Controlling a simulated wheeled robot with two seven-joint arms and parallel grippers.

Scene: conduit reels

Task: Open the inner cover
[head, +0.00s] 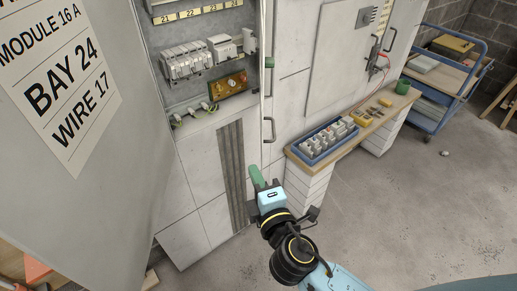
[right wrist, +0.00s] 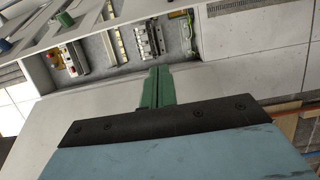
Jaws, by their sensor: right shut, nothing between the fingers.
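The cabinet's bay (head: 185,95) is exposed, with white modules (head: 187,62), a brass-coloured plate (head: 228,85) and loose wire ends in it. A narrow pale edge (head: 263,45) with a green knob (head: 269,62) runs along the bay's right side. It may be the inner cover seen nearly edge-on, but I cannot tell. The knob also shows in the right wrist view (right wrist: 66,19). My right gripper (head: 256,175) is shut and empty, its green fingers below and apart from the knob, in front of the lower cabinet. The fingers also show in the right wrist view (right wrist: 158,86). My left gripper is out of view.
The large outer door (head: 110,140) with a printed label stands open at left. A bench (head: 345,145) with a blue bin (head: 318,150) stands right of the cabinet. A blue cart (head: 440,100) is farther right. The floor (head: 410,200) in front is mostly clear.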

